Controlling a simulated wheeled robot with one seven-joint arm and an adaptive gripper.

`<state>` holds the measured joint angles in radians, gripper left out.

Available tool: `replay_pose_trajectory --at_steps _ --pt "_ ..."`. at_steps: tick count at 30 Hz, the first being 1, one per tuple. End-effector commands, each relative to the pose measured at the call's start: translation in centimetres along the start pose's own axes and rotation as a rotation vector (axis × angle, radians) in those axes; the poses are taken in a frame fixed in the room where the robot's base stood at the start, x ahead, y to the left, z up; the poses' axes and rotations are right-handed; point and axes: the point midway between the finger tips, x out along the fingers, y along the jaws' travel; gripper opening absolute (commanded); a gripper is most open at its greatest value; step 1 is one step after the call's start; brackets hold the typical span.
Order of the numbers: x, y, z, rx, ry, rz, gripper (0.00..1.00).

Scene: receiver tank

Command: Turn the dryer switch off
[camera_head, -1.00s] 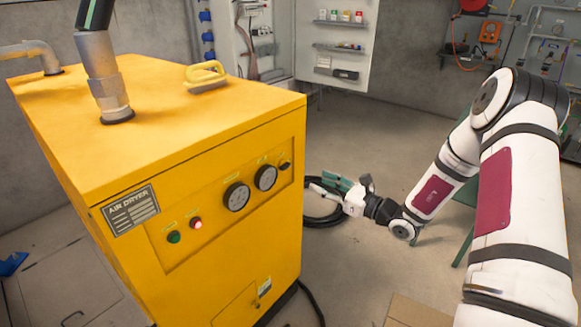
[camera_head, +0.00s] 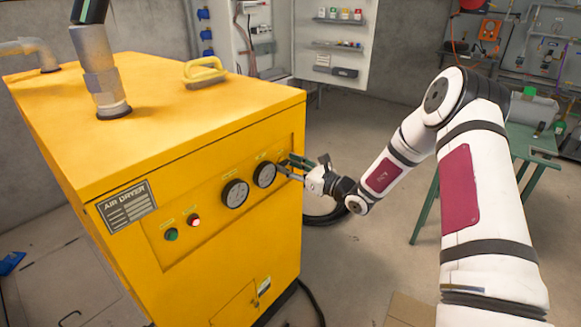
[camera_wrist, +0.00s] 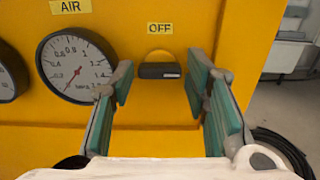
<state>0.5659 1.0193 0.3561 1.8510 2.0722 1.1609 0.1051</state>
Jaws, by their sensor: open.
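The yellow air dryer (camera_head: 215,240) stands at the left in the head view. Its switch is a black knob (camera_wrist: 160,71) under an "OFF" label (camera_wrist: 160,28) in the wrist view, with its bar lying horizontal and a pale mark at its right end. My gripper (camera_head: 288,166) is at the right end of the dryer's front panel and hides the switch in the head view. In the wrist view my gripper (camera_wrist: 160,88) is open, with one green-padded finger on each side of the knob. No contact with the knob shows.
Two gauges (camera_head: 235,193) (camera_head: 265,174) sit left of the switch; a large one (camera_wrist: 76,66) is close to my left finger. Green (camera_head: 171,234) and red (camera_head: 194,220) buttons are further left. A black hose (camera_wrist: 285,150) lies on the floor at right.

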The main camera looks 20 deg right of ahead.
Motion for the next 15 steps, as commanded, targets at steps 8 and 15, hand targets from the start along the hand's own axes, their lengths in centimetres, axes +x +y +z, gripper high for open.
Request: replay_pose_trajectory --at_steps 8,15 --pt "-0.02 0.00 0.00 0.000 0.000 0.000 0.06" --pt "-0.03 0.01 0.00 -0.013 0.000 0.000 0.06"
